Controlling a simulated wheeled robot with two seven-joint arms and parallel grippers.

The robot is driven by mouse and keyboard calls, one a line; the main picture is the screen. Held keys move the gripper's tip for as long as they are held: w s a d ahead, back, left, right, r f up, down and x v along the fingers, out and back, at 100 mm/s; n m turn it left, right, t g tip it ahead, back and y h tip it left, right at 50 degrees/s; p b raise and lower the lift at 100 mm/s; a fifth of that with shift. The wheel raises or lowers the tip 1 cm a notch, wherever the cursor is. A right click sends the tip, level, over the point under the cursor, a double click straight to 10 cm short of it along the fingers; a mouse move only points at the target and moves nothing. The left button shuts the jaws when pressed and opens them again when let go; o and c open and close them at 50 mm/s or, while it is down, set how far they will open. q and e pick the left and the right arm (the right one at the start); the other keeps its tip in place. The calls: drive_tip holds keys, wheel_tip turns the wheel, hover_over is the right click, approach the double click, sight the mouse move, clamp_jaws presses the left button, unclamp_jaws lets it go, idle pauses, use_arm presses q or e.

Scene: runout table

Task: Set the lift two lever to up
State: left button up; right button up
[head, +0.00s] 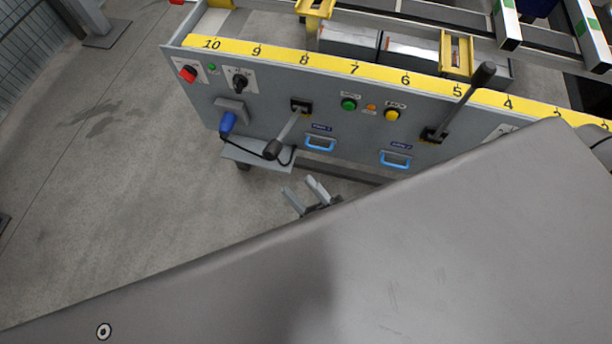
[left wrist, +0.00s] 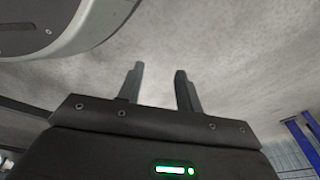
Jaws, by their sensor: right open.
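Two black-knobbed levers stand on the grey front panel (head: 225,103) of the table in the head view. The left lever (head: 288,130) points down and toward me, its knob low. The right lever (head: 462,98) points up, its knob above the yellow scale strip. I cannot read which is lift two; a white label beside the right lever is partly covered by my arm. My right gripper (head: 303,189) is open and empty, below the left lever and apart from it. My left gripper (left wrist: 159,72) is open and empty above the floor in the left wrist view.
Between the levers are a green button (head: 349,104), a yellow button (head: 392,114) and two blue handles (head: 320,144). A red knob (head: 188,74), a black selector (head: 240,83) and a blue plug (head: 228,122) with a cable are left.

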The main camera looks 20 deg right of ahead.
use_arm(q)
drive_tip(key=shift+w+r, duration=0.35)
use_arm(e)
drive_tip(key=shift+s+d+f, duration=0.1)
drive_tip(key=shift+s+f, duration=0.2)
drive_tip(key=shift+s, duration=0.05)
use_arm(q)
drive_tip(key=shift+d+r, duration=0.1)
use_arm(e)
drive_tip(key=shift+d, duration=0.1)
